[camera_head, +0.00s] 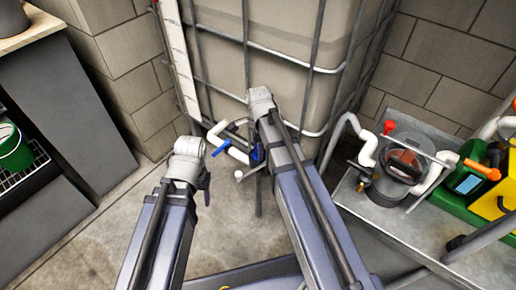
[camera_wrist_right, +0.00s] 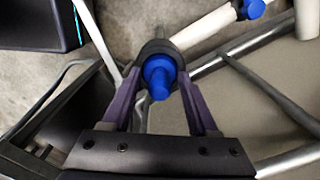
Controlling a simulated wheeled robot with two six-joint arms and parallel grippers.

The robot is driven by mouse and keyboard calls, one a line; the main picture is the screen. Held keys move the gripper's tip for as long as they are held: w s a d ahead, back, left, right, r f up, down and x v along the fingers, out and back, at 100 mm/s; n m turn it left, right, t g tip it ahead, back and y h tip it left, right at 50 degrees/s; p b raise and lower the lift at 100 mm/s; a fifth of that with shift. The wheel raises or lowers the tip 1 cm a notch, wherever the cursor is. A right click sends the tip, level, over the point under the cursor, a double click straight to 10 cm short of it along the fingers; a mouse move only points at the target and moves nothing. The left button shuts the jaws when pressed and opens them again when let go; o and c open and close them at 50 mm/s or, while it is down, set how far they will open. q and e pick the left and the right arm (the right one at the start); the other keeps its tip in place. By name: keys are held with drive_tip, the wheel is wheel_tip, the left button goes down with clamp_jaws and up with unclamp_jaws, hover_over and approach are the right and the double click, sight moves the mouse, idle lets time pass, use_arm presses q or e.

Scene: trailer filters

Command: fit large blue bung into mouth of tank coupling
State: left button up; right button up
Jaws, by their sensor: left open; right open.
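The large blue bung (camera_wrist_right: 160,74) shows in the right wrist view at the mouth of a dark round coupling (camera_wrist_right: 156,47), which is on a white pipe. How deep the bung sits in the mouth cannot be told. My right gripper (camera_wrist_right: 159,80) is open, with its two fingers on either side of the bung. In the head view a bit of blue (camera_head: 257,155) shows beside my right arm, which hides most of that gripper and the coupling. My left gripper (camera_head: 205,188) is open, to the left of the tank piping, largely hidden by its own wrist.
The caged tank (camera_head: 280,60) stands behind my right arm. A blue lever (camera_head: 222,147) is on the white piping left of the coupling. A metal bench (camera_head: 375,215) with a pump (camera_head: 395,170) is at right. A dark cabinet (camera_head: 60,100) is at left. Floor between is clear.

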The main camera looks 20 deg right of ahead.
drive_tip(key=shift+r, duration=0.15)
wheel_tip(320, 180, up, 12)
drive_tip(key=p, duration=1.2)
drive_tip(key=s+a+r+n+p, duration=0.3)
drive_tip(key=s+r+n+p, duration=0.1)
drive_tip(key=r+n+p, duration=0.3)
drive_tip(key=s+a+r+n+p, duration=0.4)
drive_tip(key=s+r+n+p, duration=0.1)
drive_tip(key=r+n+p, duration=0.2)
drive_tip(key=s+a+r+n+h+p, duration=0.1)
drive_tip(key=s+a+r+n+p, duration=0.2)
drive_tip(key=s+r+n+p, duration=0.2)
wheel_tip(320, 180, up, 4)
drive_tip(key=n+p, duration=0.2)
drive_tip(key=p, duration=0.1)
drive_tip(key=shift+s+a+f+n+p, duration=0.15)
drive_tip(key=shift+f+n+p, duration=0.1)
drive_tip(key=shift+n+p, duration=0.15)
drive_tip(key=shift+c, duration=0.4)
